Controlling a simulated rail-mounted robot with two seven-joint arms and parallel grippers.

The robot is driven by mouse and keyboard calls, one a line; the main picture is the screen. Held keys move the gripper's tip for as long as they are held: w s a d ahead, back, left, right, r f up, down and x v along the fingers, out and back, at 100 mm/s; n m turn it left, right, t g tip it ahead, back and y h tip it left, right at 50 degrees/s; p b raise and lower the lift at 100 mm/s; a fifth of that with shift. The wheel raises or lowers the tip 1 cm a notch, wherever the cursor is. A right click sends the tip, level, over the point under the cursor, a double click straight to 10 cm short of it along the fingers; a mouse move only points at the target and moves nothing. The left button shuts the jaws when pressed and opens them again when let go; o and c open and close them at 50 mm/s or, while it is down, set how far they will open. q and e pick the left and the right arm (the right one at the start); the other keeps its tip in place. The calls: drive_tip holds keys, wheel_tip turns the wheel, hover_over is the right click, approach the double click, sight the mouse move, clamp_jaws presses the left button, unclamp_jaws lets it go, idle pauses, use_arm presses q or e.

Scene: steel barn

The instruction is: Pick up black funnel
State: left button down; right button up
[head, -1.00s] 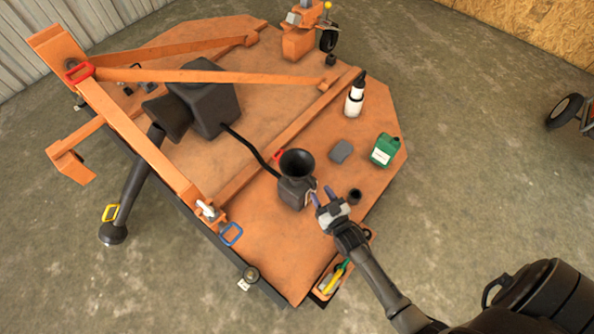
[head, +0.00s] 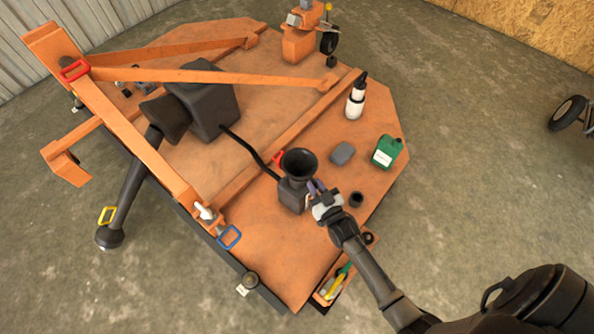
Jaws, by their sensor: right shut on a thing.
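The black funnel (head: 298,163) stands mouth up on top of a dark box-shaped housing (head: 291,196) on the orange deck (head: 262,247). My right gripper (head: 315,188) is at the funnel's lower right side, just below its rim, and is shut on it. The fingertips are partly hidden by the funnel and the gripper body. The funnel looks upright and still over the housing; I cannot tell whether it touches it.
Orange beams (head: 207,75) cross the left side. A tray (head: 335,287) hangs at the front edge.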

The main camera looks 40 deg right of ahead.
clamp_jaws()
